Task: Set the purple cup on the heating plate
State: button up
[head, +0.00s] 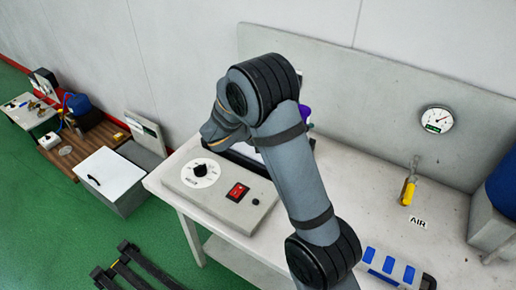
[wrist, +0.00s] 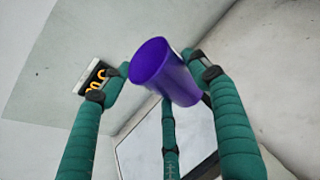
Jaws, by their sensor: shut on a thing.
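The purple cup (wrist: 165,72) is held between the green fingers of my gripper (wrist: 160,74) in the wrist view. Its opening faces the upper left of that picture. A sliver of the purple cup (head: 305,113) shows behind my arm in the head view, where my gripper itself is mostly hidden. The heating plate (head: 217,190), a light box with a dial and a red switch, stands on the bench, partly covered by my arm. In the wrist view a pale, dark-edged flat surface (wrist: 140,145) lies beyond the cup; I cannot tell whether the cup touches it.
A display with orange digits (wrist: 93,77) is at the left in the wrist view. On the bench (head: 375,200) are a yellow-handled air valve (head: 408,191) and a blue-and-white rack (head: 390,268). A gauge (head: 437,120) is on the back panel. A white-lidded box (head: 110,178) stands at left.

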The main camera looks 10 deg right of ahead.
jog(key=shift+w+d+r+b, duration=0.15)
jog(key=shift+w+d+b, duration=0.1)
jog(key=shift+d, duration=0.3)
jog(key=shift+w+d+r+b, duration=0.1)
jog(key=shift+w+d+b, duration=0.1)
jog(key=shift+d, duration=0.35)
jog(key=shift+w, duration=0.15)
jog(key=shift+w+a+f+p, duration=0.45)
jog(key=shift+w+a+f, duration=0.55)
jog(key=shift+a+f, duration=0.65)
jog(key=shift+w+a+f+p, duration=0.4)
jog(key=shift+w+a+f, duration=0.65)
jog(key=shift+a+f, duration=0.65)
jog(key=shift+w+a+f+p, duration=0.45)
jog(key=shift+w+a+f, duration=0.7)
jog(key=shift+f, duration=0.8)
jog(key=shift+s+a+f, duration=0.1)
jog(key=shift+s, duration=0.1)
jog(key=o, duration=1)
